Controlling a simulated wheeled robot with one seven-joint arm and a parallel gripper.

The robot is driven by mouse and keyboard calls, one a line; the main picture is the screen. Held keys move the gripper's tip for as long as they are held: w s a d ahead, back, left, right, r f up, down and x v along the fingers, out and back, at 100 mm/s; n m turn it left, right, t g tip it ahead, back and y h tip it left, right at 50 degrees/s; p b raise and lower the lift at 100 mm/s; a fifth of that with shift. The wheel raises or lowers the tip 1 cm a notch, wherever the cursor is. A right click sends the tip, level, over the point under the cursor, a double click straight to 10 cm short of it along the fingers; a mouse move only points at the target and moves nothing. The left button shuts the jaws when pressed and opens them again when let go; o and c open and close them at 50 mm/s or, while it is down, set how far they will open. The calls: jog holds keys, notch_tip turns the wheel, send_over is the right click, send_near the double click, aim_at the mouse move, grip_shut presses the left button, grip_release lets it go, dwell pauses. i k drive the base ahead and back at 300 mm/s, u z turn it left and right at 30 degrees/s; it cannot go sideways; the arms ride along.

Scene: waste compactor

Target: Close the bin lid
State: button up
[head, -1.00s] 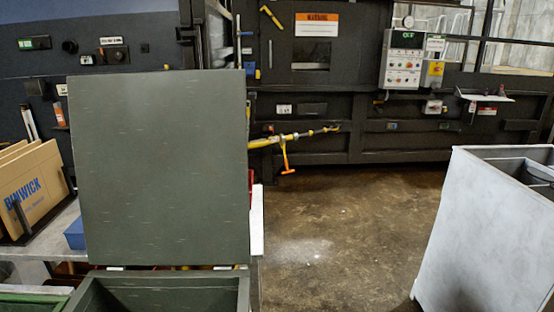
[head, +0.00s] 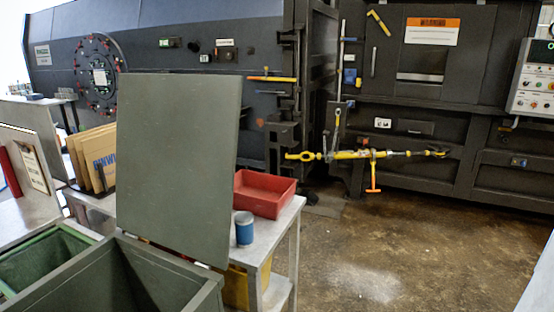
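The bin lid (head: 178,165) is a large flat grey-green panel. It stands open, close to upright, above the back edge of the grey-green bin (head: 150,285) at the bottom left of the head view. Part of the bin's inside shows, and its lower part is cut off by the frame. My gripper is not in view, so its state and its distance from the lid do not show.
A green bin (head: 45,258) stands left of the grey-green one. Behind the lid is a metal table (head: 283,228) with a red tray (head: 265,193) and a blue can (head: 244,228). The dark compactor (head: 430,100) fills the back. The floor (head: 385,250) at right is clear.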

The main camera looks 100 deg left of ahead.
aim_at(178, 134)
jog(key=u, duration=2.7)
jog(key=i, duration=3.65)
jog(key=u, duration=3.65)
